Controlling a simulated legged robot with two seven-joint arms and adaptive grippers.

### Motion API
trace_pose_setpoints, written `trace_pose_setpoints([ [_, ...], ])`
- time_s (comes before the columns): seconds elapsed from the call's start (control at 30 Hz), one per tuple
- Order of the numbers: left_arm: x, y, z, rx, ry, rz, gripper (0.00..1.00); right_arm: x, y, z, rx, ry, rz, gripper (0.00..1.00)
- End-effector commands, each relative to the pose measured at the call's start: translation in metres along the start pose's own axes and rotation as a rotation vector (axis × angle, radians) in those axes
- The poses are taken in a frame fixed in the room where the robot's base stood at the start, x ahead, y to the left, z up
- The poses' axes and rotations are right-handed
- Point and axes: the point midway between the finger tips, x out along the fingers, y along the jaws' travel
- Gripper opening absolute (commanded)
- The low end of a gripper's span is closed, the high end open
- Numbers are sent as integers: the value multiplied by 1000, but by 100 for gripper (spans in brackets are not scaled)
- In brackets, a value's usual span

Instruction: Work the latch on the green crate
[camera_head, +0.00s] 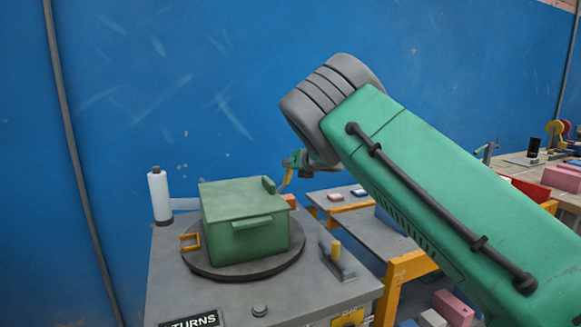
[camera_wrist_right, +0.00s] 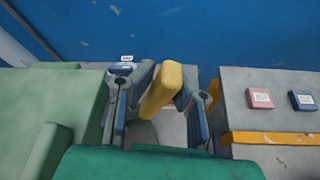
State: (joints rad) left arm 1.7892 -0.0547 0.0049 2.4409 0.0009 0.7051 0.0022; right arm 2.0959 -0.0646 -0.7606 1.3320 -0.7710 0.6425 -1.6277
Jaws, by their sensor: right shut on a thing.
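The green crate (camera_head: 238,203) stands closed on a dark round turntable (camera_head: 206,270) on the grey bench. It has a ledge on its front, a block on its lid, and an orange bracket (camera_head: 188,243) at its left side. My right gripper (camera_head: 287,180) is beyond the crate's right rear corner. In the right wrist view, my right gripper (camera_wrist_right: 160,92) is shut on a yellow piece (camera_wrist_right: 163,84), beside the crate (camera_wrist_right: 72,92). I cannot tell whether this piece is joined to the crate. My left gripper is out of view.
A white bottle (camera_head: 159,196) stands at the bench's back left. A yellow-handled clamp (camera_head: 337,251) sits right of the turntable. Lower tables with small pink and blue boxes lie to the right. A blue wall is behind. My right arm covers much of the right side.

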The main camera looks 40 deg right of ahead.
Motion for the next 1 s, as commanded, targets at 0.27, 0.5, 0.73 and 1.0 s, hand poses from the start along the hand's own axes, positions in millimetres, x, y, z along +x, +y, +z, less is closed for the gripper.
trace_pose_setpoints([
  [0.27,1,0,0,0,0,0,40,2,-1,-12,-3,20,-3,0],
  [0.5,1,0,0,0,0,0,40,2,-1,-13,-2,20,-2,0],
  [0.73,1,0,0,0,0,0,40,2,-1,-13,-3,21,-2,0],
  [1.0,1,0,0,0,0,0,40,1,-1,-10,-2,16,-3,34],
])
